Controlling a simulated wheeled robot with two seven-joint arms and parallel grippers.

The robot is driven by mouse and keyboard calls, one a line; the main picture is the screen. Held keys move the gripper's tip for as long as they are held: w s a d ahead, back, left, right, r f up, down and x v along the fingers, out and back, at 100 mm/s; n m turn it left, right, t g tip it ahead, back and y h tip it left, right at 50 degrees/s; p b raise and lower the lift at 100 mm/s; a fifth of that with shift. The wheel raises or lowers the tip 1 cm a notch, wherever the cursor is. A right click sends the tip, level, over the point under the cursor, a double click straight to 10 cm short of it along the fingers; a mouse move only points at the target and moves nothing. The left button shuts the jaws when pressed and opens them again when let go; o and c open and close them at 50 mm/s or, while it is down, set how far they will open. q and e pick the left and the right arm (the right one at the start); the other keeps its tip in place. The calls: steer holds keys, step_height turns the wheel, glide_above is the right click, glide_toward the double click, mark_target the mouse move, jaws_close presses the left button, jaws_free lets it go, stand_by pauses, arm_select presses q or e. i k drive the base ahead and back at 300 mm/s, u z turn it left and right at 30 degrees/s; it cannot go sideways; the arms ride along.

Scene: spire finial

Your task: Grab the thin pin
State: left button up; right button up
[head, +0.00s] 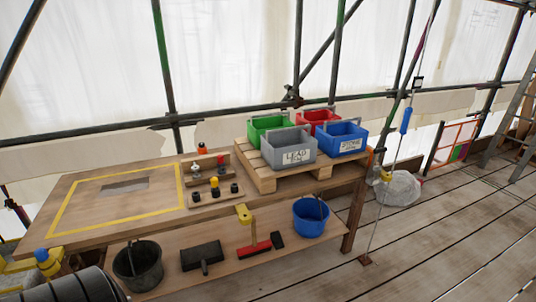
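A small wooden rack (216,197) stands on the workbench (75,185), right of the yellow-taped rectangle. It holds several small upright pieces: a yellow-topped one (214,183), a dark one at the right (234,188), a dark one at the left (196,196), and a pale one with a blue part (196,169) behind. A piece with a red and black top (221,161) and an orange-topped one (201,149) stand further back. The pieces are too small for me to tell which is the thin pin. Neither of my grippers is recognisable in the head view.
A pallet (262,178) right of the rack carries green (270,123), red (318,116), grey (289,147) and blue (343,139) crates. A black bucket (138,267), brush (202,256), red-and-black tool (254,248) and blue bucket (310,218) sit on the lower shelf. The right floor is mostly clear.

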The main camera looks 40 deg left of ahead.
mark_target(220, 156)
steer(key=z, duration=0.2)
steer(key=i, duration=0.9)
steer(key=u, duration=0.7)
steer(key=i, duration=0.8)
steer(key=u, duration=0.65)
